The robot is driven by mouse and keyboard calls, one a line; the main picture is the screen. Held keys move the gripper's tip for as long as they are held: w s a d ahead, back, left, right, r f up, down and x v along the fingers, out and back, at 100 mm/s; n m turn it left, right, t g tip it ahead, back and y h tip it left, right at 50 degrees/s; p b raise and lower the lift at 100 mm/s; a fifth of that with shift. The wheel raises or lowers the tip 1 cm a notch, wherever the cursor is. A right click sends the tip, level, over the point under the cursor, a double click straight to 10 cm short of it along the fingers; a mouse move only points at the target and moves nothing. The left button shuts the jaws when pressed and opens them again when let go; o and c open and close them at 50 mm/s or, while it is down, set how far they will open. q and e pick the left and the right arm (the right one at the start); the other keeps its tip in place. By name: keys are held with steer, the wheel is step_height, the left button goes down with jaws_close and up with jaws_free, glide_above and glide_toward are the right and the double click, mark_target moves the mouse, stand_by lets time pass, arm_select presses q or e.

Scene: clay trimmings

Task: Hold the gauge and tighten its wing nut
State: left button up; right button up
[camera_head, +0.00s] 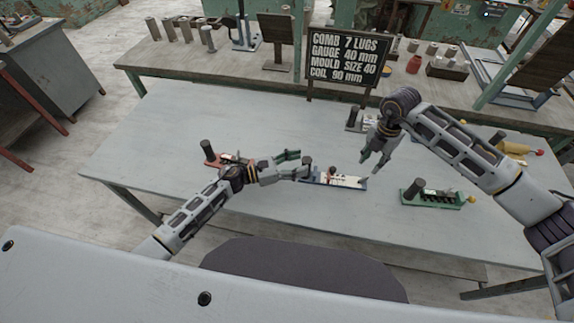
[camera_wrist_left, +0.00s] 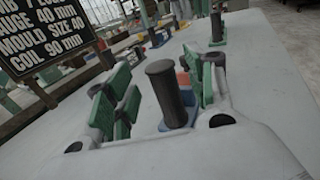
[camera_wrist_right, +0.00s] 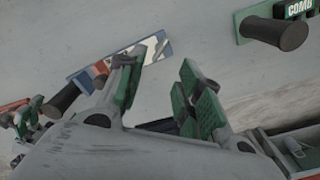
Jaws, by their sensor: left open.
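The gauge appears to be the blue and white tool (camera_head: 347,183) with a red part, lying on the table between my grippers. My left gripper (camera_head: 298,162) is open at its left end, low over the table. In the left wrist view a dark upright handle (camera_wrist_left: 168,92) on a blue base stands between the spread fingers; contact is not clear. My right gripper (camera_head: 375,160) is open and empty, above and beyond the gauge's right end. The right wrist view shows the gauge (camera_wrist_right: 155,49) past its left finger. The wing nut is too small to make out.
A green tool (camera_head: 430,196) lies to the right, a grey one (camera_head: 355,122) behind, a yellow one (camera_head: 514,149) far right. A lettered sign (camera_head: 345,58) stands at the back edge. The table's left part is clear.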

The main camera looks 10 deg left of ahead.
mark_target(308, 160)
arm_select(q)
steer(key=shift+x, duration=1.9)
jaws_close()
arm_select(e)
steer(key=shift+c, duration=0.8)
